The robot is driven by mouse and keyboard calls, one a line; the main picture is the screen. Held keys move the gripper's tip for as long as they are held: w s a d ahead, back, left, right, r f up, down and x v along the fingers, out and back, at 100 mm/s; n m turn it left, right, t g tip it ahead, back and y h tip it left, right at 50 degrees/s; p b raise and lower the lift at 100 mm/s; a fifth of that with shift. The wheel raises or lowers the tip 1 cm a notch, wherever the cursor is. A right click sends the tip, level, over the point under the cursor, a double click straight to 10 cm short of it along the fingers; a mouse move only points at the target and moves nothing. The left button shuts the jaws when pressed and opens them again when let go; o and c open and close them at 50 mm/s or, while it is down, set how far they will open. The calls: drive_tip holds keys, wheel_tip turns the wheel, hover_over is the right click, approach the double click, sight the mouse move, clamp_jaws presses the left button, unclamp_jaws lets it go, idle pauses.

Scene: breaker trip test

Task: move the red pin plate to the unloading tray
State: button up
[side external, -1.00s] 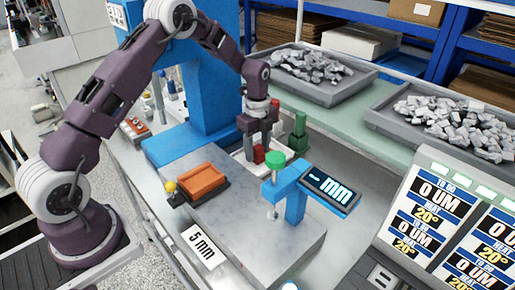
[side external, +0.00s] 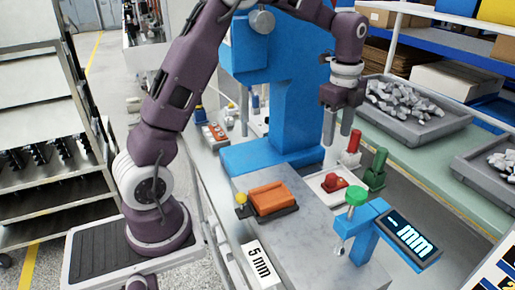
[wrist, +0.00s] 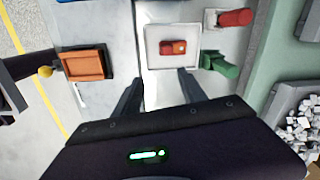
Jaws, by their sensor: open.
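The red pin plate (side external: 334,182) appears as a small red piece lying on a white square tray (side external: 320,187), which I take to be the unloading tray. My gripper (side external: 337,140) is open and empty, raised above the tray and apart from the red piece. In the wrist view, the fingers of my gripper (wrist: 160,75) stand apart, at the near edge of the tray.
A red upright cylinder (side external: 352,140) and a green one (side external: 376,168) stand close beside the tray. An orange block (side external: 271,198) sits left on the grey slab (side external: 310,240). The green-topped gauge (side external: 356,202) stands in front. The blue press column (side external: 290,95) rises behind.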

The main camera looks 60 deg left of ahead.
drive_tip(key=s+d+r+n+t, duration=0.2)
drive_tip(key=s+d+r+n, duration=0.25)
drive_tip(key=s+r, duration=0.5)
drive_tip(key=s+d+f+n+t, duration=0.1)
drive_tip(key=s+n, duration=0.4)
drive_tip(key=s, duration=0.5)
drive_tip(key=s+d+f+n+t, duration=0.1)
drive_tip(key=s+d+n, duration=0.1)
drive_tip(key=s+n, duration=0.4)
drive_tip(key=s, duration=0.4)
drive_tip(key=shift+d+t, duration=0.15)
drive_tip(key=shift+t, duration=0.25)
